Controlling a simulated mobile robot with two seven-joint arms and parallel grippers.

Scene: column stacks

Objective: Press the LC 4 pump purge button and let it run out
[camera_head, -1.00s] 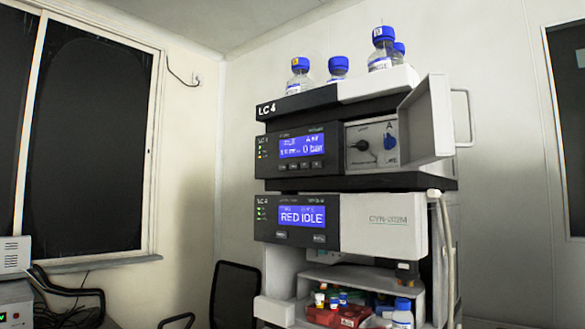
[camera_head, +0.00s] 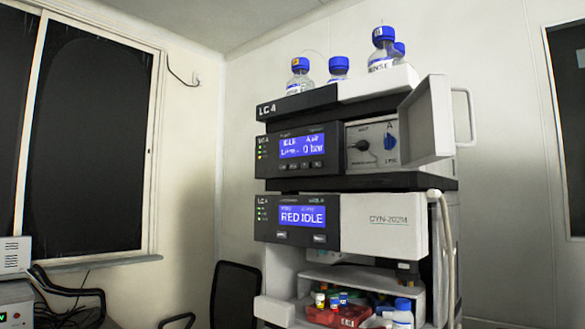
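The LC 4 stack (camera_head: 357,250) stands right of centre in the head view. Its upper module is the pump (camera_head: 294,150), with a lit blue display (camera_head: 302,145) that seems to read idle and 0 bar. A row of small buttons (camera_head: 302,165) sits under that display; their labels are too small to read. The pump's door (camera_head: 428,119) is swung open to the right, baring a panel with a black knob (camera_head: 360,145) and a blue knob (camera_head: 390,142). The lower module's display (camera_head: 302,214) reads RED IDLE. Neither of my grippers is in view.
Several blue-capped bottles (camera_head: 382,52) stand on top of the stack. Below, an open compartment holds a red tray (camera_head: 335,316) with small vials. A black chair (camera_head: 235,292) is left of the stack. Grey instruments (camera_head: 15,300) stand at the far left.

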